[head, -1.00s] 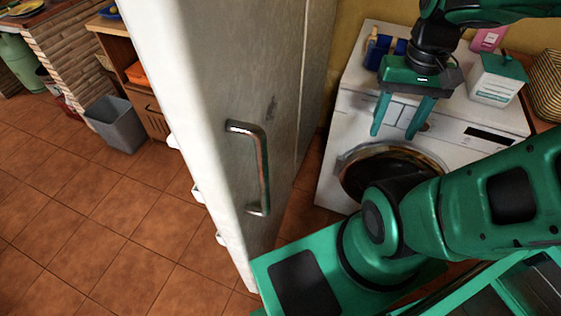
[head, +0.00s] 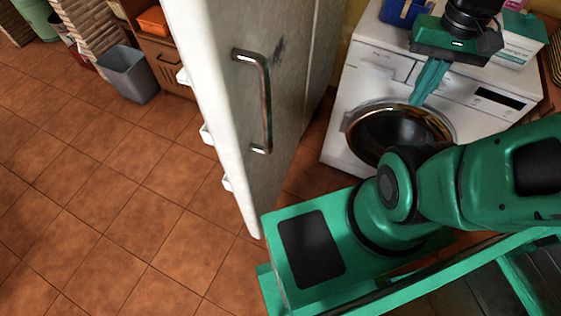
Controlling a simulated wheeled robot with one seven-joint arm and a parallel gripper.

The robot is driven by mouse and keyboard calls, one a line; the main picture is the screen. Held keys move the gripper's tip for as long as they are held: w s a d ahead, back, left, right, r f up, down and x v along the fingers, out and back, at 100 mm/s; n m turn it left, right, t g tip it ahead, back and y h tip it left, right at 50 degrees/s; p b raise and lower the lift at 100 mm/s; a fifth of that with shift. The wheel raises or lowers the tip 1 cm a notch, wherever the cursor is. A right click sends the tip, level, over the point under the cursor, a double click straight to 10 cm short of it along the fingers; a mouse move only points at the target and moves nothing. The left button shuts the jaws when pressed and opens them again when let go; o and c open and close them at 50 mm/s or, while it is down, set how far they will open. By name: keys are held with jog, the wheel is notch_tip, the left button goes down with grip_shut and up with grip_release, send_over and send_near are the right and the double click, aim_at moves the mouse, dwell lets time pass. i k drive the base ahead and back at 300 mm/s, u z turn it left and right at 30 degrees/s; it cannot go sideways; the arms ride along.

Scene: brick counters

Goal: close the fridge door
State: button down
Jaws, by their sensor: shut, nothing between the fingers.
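The fridge door (head: 225,85) is a pale, scuffed panel that stands open in the middle of the head view. Its metal handle (head: 266,100) is on the side facing me, and white shelf edges show along its left side. My gripper (head: 418,103) is green, shut and empty. It points down in front of the washing machine, to the right of the door and apart from the handle. The fridge's inside is hidden behind the door.
A white washing machine (head: 367,75) with a round dark door stands at the right. A blue box (head: 404,12) and a white carton (head: 519,40) sit on it. A grey bin (head: 129,75) stands at the back left. The tiled floor (head: 100,200) at left is clear.

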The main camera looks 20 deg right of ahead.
aim_at(245, 62)
jog(key=u, duration=0.05)
jog(key=k, duration=0.3)
jog(key=u, duration=2.65)
jog(key=k, duration=0.5)
jog(key=z, duration=2.8)
